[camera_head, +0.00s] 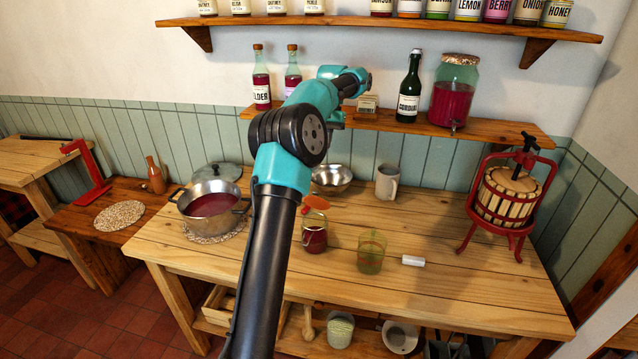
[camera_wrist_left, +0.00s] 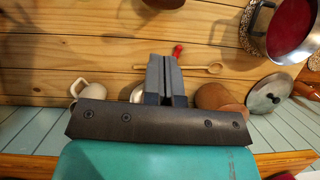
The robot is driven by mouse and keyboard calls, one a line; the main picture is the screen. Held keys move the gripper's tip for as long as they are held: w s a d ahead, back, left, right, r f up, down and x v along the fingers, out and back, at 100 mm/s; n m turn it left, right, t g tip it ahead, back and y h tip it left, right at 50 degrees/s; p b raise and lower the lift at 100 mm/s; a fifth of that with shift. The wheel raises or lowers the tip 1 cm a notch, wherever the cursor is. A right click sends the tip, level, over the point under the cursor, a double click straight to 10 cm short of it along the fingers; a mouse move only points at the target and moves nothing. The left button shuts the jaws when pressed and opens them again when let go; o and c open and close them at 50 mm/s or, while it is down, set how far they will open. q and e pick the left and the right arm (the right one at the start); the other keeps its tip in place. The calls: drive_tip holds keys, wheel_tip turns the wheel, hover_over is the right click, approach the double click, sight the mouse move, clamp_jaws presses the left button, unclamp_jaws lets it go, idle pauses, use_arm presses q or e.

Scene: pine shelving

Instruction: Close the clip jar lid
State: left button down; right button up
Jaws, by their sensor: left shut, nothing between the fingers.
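The clip jar (camera_head: 315,238) stands on the pine bench, holding dark red contents. Its orange lid (camera_head: 316,202) is raised and tilted above the mouth, so the jar is open. In the wrist view, a brown rounded shape (camera_wrist_left: 164,4) is cut off by the top edge; I cannot tell if it is the jar. My left gripper (camera_wrist_left: 163,60) is shut and empty in the wrist view. In the head view its arm rises past the left of the jar to the wall shelf, well above and behind the jar; the fingers are not clear there. My right gripper is not in view.
A pot of red liquid (camera_head: 210,203) stands left, a green-tinted glass (camera_head: 371,252) and white cylinder (camera_head: 413,260) right of the jar. A metal bowl (camera_head: 332,179) and mug (camera_head: 387,182) stand behind. The lower shelf (camera_head: 400,124) holds bottles. A fruit press (camera_head: 507,198) stands far right.

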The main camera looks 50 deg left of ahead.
use_arm(q)
approach(318, 194)
wheel_tip(318, 194, down, 4)
drive_tip(key=w+a, duration=0.2)
drive_tip(key=shift+s+d+f, duration=0.65)
drive_tip(key=shift+s+f, duration=0.3)
drive_tip(key=shift+s, duration=0.05)
drive_tip(key=shift+s+d+f, duration=0.4)
drive_tip(key=shift+s+d, duration=0.05)
drive_tip(key=shift+s, duration=0.25)
drive_tip(key=shift+d, duration=0.1)
